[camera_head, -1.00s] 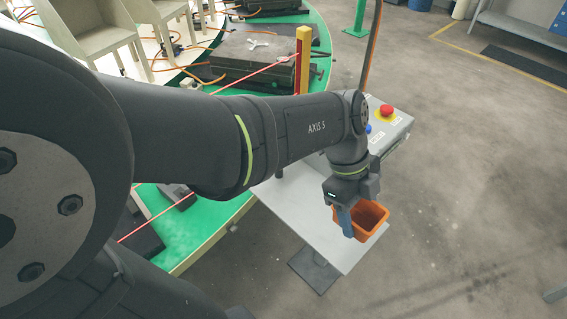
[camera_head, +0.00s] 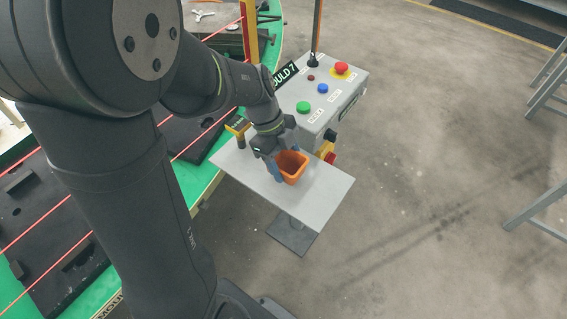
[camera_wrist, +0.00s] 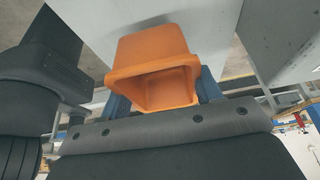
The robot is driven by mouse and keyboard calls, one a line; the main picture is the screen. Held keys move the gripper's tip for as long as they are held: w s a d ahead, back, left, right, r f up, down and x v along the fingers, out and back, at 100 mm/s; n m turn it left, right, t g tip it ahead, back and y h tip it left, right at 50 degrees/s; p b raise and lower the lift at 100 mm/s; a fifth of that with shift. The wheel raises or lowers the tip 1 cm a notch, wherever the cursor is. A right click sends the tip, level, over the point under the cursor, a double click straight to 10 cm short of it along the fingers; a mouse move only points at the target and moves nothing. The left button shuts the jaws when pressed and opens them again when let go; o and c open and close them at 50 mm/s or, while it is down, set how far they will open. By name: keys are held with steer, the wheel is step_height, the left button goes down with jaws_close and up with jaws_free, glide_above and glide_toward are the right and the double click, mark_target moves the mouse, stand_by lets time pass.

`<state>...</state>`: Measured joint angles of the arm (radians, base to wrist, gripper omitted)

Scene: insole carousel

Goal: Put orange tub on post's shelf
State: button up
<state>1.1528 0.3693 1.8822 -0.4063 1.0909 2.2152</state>
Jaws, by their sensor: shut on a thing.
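The orange tub (camera_head: 293,166) is a small open-topped box, over the middle of the post's shelf (camera_head: 325,191), a flat light-grey plate. My gripper (camera_head: 277,166) is shut on the tub, with a blue finger at its left side in the head view. In the wrist view the tub (camera_wrist: 155,65) sits between two blue fingers, with its open mouth towards the camera. I cannot tell whether the tub's base touches the shelf. The far finger is mostly hidden in the head view.
A grey control box (camera_head: 320,95) with red, green and blue buttons stands right behind the shelf. A yellow-headed item (camera_head: 238,127) stands at the shelf's left end. The green carousel (camera_head: 200,190) with red lines lies to the left. The shelf's right part is bare.

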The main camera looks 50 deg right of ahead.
steer(key=shift+f, duration=1)
steer(key=o, duration=1)
steer(key=shift+f, duration=0.15)
steer(key=shift+c, duration=0.2)
steer(key=v, duration=1.2)
steer(key=shift+r, duration=0.25)
steer(key=shift+s, duration=0.1)
